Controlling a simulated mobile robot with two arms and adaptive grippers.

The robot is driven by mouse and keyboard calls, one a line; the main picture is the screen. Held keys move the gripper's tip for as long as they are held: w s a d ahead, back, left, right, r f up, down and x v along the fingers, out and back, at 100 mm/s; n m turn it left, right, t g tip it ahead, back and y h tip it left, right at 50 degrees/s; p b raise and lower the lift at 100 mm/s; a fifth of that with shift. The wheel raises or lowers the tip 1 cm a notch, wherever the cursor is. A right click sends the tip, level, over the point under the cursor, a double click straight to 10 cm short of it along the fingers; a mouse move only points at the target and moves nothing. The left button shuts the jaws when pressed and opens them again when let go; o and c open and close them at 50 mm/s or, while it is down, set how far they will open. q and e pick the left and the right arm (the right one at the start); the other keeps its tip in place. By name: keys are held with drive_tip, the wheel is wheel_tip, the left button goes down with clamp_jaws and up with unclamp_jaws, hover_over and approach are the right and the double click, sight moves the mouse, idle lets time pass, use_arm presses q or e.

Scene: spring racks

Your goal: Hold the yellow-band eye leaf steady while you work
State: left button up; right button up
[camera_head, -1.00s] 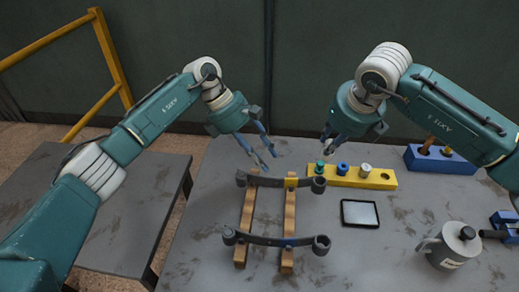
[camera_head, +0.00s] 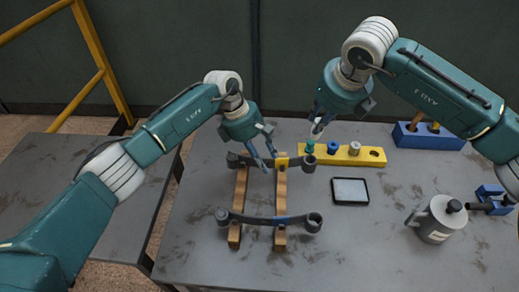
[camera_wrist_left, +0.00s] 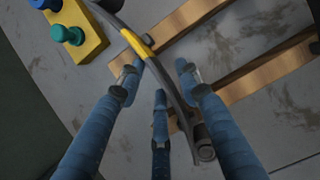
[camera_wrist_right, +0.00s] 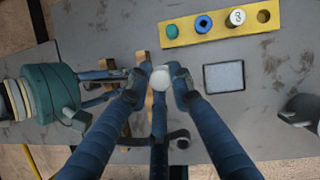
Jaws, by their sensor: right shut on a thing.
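The yellow-band eye leaf (camera_head: 247,160) is a dark curved bar with an eye at its right end (camera_head: 308,163) and a yellow band (camera_head: 282,162). It lies across two wooden bars. My left gripper (camera_head: 267,157) is over the leaf, left of the band. In the left wrist view its open fingers (camera_wrist_left: 158,78) are spread over the leaf (camera_wrist_left: 176,88); contact cannot be told. My right gripper (camera_head: 317,132) is shut on a small white rounded piece (camera_wrist_right: 160,79), above the table near the eye end and the yellow block.
A second leaf (camera_head: 262,219) lies nearer on the wooden bars (camera_head: 238,205). The yellow block (camera_head: 342,152) holds green, blue and white pieces, with one empty hole. A dark-framed pad (camera_head: 350,191), grey can (camera_head: 436,218) and blue rack (camera_head: 428,137) stand to the right.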

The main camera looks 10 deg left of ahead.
use_arm(q)
drive_tip(key=shift+d+f, duration=0.1)
drive_tip(key=shift+f, duration=0.15)
clamp_jaws()
use_arm(e)
drive_tip(key=shift+s+a+f, duration=0.1)
drive_tip(key=shift+s+f, duration=0.1)
drive_tip(key=shift+f, duration=1.25)
